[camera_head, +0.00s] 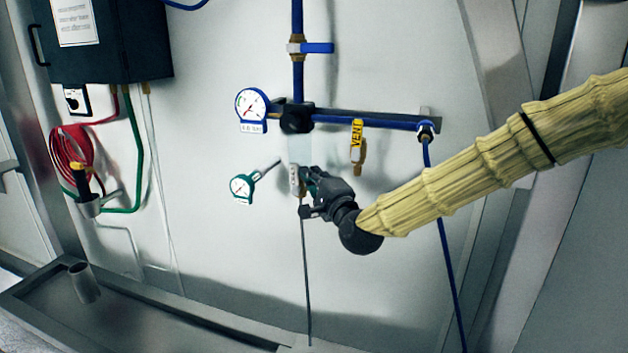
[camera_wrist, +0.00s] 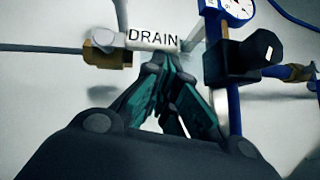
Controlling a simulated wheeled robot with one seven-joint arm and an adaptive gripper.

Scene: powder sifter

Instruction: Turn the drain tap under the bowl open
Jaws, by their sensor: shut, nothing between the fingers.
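The drain tap has a pale handle (camera_wrist: 155,41) marked DRAIN, on a brass fitting (camera_wrist: 107,58). The handle lies roughly in line with the thin drain tube. In the head view the handle (camera_head: 294,180) is small, under the clear bowl (camera_head: 299,148). My gripper (camera_head: 306,183) is just right of the handle there. In the wrist view its teal fingers (camera_wrist: 163,62) meet at the tips, shut and empty. The tips are at the handle's lower edge in that view; I cannot tell whether they touch it.
A yellow VENT handle (camera_head: 357,140) hangs from the blue pipe (camera_head: 365,119) to the upper right. A white gauge (camera_head: 252,108) and a small gauge (camera_head: 242,187) are to the left. The thin drain tube (camera_head: 306,270) runs down.

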